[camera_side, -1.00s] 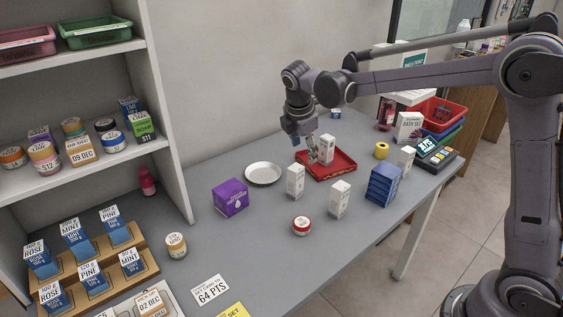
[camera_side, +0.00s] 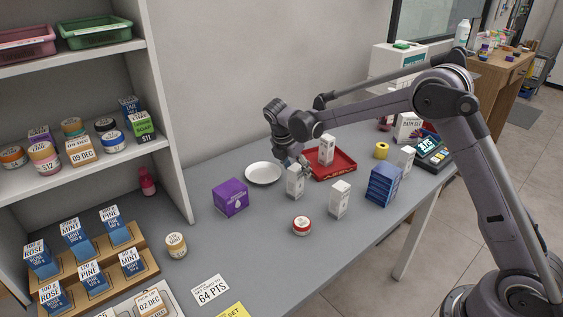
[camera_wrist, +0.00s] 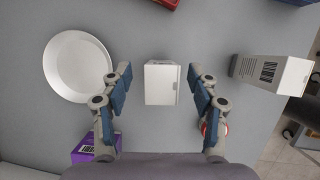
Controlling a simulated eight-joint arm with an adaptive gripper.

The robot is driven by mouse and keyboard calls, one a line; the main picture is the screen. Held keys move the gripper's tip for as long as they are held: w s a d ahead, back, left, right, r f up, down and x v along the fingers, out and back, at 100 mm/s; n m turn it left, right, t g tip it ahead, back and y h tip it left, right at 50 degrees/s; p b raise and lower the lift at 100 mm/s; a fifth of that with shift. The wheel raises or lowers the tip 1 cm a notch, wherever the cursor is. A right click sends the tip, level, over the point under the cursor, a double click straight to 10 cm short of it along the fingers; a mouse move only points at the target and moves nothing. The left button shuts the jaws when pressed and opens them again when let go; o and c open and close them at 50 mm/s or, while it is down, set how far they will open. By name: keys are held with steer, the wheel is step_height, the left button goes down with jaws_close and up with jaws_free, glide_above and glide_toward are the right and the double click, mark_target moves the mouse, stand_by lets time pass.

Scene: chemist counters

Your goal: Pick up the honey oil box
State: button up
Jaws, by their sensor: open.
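Several white boxes with small print stand on the grey counter; I cannot read which is the honey oil box. My gripper (camera_side: 300,164) is open and empty at the upper part of this box in the side view. Another white box (camera_side: 340,199) stands to its right and shows at the right in the wrist view (camera_wrist: 272,72). A third white box (camera_side: 327,150) stands in the red tray (camera_side: 345,171).
The white plate (camera_side: 263,173) and a purple box (camera_side: 230,197) are left of the box. A red-lidded jar (camera_side: 301,226) stands in front. Stacked blue boxes (camera_side: 383,186) and a yellow roll (camera_side: 381,151) are to the right.

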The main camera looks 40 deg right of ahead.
mark_target(299, 178)
steer(key=x, duration=0.5)
steer(key=shift+s+a+f, duration=0.15)
steer(key=shift+a, duration=0.2)
steer(key=c, duration=1.2)
